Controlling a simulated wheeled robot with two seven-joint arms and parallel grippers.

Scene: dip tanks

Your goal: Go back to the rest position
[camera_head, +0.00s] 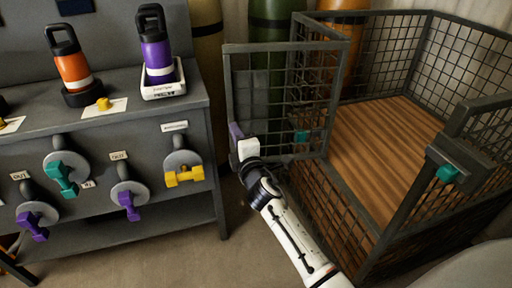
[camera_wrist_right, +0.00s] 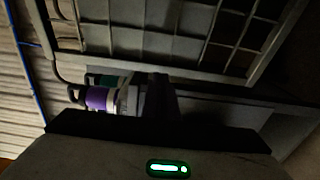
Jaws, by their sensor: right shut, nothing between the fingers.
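My right gripper (camera_head: 246,150) is at the end of the white arm that comes in from the bottom right. It is shut and empty, in front of the lower left part of the mesh gate (camera_head: 228,88). I cannot tell whether it touches the gate. A purple piece (camera_head: 236,131) shows right beside its tip. In the right wrist view the dark shut fingers (camera_wrist_right: 160,100) show in the middle, below a mesh panel (camera_wrist_right: 235,62). My left gripper is not in view.
A mesh cage (camera_head: 372,222) with a wooden floor stands on the right, its gate swung out leftward. A grey bench (camera_head: 110,143) with bottles and coloured valve handles stands on the left. Tall cylinders (camera_head: 272,25) stand behind. Floor (camera_head: 200,262) between bench and cage is clear.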

